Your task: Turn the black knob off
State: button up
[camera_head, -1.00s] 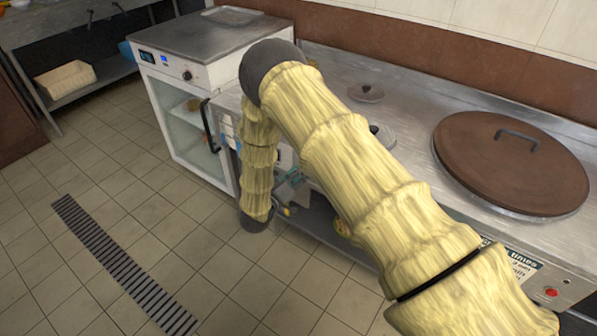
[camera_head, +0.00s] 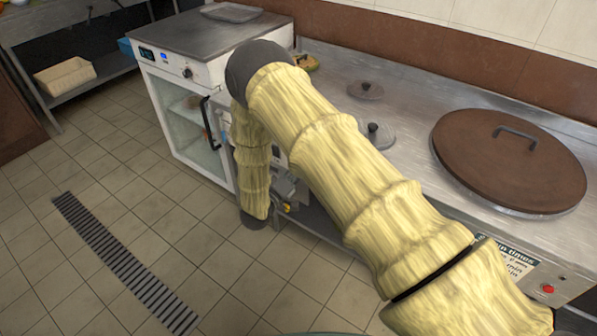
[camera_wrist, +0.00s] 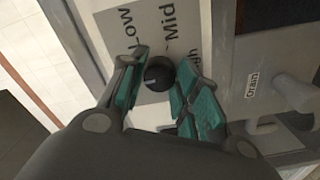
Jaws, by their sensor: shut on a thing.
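The black knob (camera_wrist: 158,74) shows in the wrist view on a grey panel with a label (camera_wrist: 155,38) reading Low, Mid and a partly hidden third word, likely High. A pale line on its face points towards the left. My gripper (camera_wrist: 163,62) is shut on the knob, with one teal-padded finger on its left and the other on its right. In the head view my arm covers the knob and most of the gripper.
A light grey round handle (camera_wrist: 296,92) by a "Drain" label is right of the gripper. A brown lid (camera_head: 470,150) and small lids (camera_head: 378,134) lie on the steel counter. A white glass-fronted cabinet (camera_head: 213,75) stands left of my arm. The tiled floor (camera_head: 150,190) is open.

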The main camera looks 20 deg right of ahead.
jog(key=o, duration=1)
jog(key=shift+a, duration=0.1)
jog(key=v, duration=1.2)
